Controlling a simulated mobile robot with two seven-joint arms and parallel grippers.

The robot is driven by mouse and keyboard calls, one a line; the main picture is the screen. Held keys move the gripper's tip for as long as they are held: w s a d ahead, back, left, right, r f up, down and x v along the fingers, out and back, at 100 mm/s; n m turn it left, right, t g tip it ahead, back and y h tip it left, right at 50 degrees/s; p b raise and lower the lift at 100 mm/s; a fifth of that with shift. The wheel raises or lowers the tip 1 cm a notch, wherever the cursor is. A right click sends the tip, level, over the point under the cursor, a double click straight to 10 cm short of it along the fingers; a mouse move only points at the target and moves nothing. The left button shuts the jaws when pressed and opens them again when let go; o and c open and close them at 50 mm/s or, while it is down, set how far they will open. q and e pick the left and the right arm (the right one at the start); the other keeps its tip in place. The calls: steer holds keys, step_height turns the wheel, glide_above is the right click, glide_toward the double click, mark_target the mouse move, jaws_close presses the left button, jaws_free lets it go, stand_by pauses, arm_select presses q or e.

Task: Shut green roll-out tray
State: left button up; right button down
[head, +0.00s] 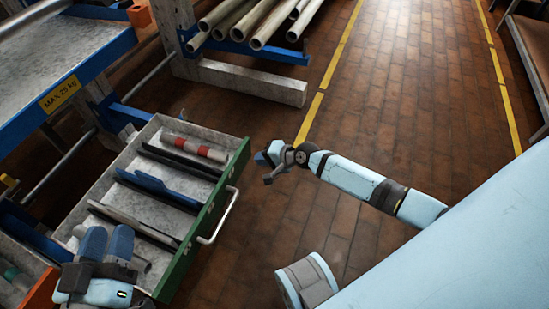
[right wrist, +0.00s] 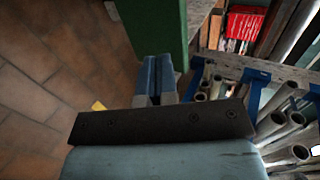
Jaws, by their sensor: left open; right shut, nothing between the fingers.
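The green roll-out tray (head: 208,218) stands pulled out from the rack. Its green front panel carries a pale bar handle (head: 222,215). Inside lie a red-and-white tube, dark bars, a blue piece and grey bars. My left gripper (head: 106,236) is open with blue fingers, over the tray's near end in the picture; whether it touches is unclear. My right gripper (head: 263,158) is shut and empty, just off the far end of the green front. In the right wrist view its closed fingers (right wrist: 154,72) point toward the green panel (right wrist: 157,25); contact cannot be told.
A blue-framed rack (head: 118,48) with a "MAX 25 kg" label rises at the left. An orange-fronted tray (head: 40,291) is at the lower left. Pipes (head: 262,25) lie on a rack at the back. The brick floor (head: 390,120) right of the tray is clear.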

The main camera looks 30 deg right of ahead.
mark_target(241, 155)
steer(key=w+a, duration=0.2)
steer(key=w+a+b, duration=0.1)
steer(key=shift+w+f, duration=0.3)
steer(key=shift+w, duration=0.1)
arm_select(q)
step_height(241, 155, down, 3)
steer(key=shift+d+r+g, duration=0.15)
steer(key=shift+g, duration=0.45)
arm_select(e)
steer(key=shift+w, duration=0.1)
